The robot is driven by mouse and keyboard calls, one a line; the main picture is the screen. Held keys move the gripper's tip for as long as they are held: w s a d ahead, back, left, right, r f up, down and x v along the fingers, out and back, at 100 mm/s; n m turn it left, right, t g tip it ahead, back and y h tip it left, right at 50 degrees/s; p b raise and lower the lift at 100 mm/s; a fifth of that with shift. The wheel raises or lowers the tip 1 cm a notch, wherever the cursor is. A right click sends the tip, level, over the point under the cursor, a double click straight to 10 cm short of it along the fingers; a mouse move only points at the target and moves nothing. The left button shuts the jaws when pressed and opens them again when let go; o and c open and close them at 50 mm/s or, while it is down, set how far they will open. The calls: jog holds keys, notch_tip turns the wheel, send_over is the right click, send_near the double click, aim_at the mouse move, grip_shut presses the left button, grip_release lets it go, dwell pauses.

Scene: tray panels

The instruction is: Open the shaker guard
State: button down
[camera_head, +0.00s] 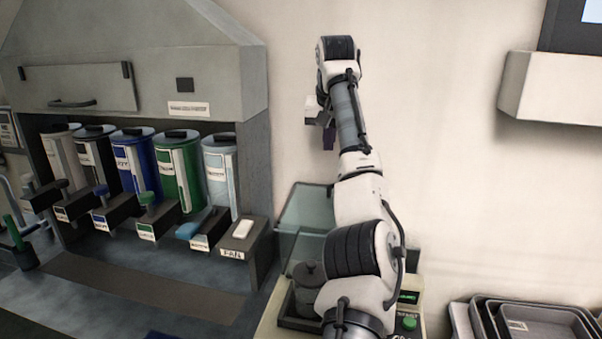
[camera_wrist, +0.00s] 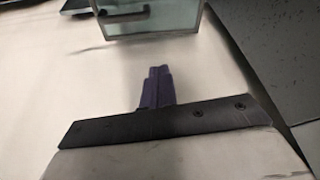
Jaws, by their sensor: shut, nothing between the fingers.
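The shaker guard is a clear, greenish glass box (camera_head: 305,210) on the shaker, beside the wall and partly hidden behind my arm in the head view. It looks closed, but I cannot be sure. In the wrist view the guard (camera_wrist: 165,24) is at the top edge, with a dark bar handle (camera_wrist: 124,15) across its face. My gripper (camera_head: 329,137) is raised above the guard near the wall. In the wrist view its dark purple fingers (camera_wrist: 159,70) are shut together and empty, apart from the handle. A dark lidded jar (camera_head: 308,285) sits on the shaker base.
The shaker's cream base has a green display (camera_head: 408,297) and a green button (camera_head: 409,321). A grey hooded dispenser (camera_head: 150,70) with several coloured canisters stands at left. Stacked trays (camera_head: 530,325) lie at lower right. A white wall box (camera_head: 550,88) juts out upper right.

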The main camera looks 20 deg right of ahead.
jog(key=p+x, duration=0.1)
jog(key=x, duration=0.2)
jog(key=p+x, duration=0.1)
jog(key=x, duration=0.2)
jog(key=p+x, duration=0.1)
jog(key=x, duration=0.2)
jog(key=shift+s+d+f, duration=0.1)
jog(key=shift+d+f, duration=0.25)
jog(key=shift+f, duration=0.05)
jog(key=shift+s+a+r, duration=0.1)
jog(key=shift+s+a, duration=0.3)
jog(key=shift+s, duration=0.4)
jog(key=shift+s+a, duration=0.25)
jog(key=shift+s, duration=0.25)
jog(key=shift+s+a, duration=0.3)
jog(key=shift+s, duration=0.25)
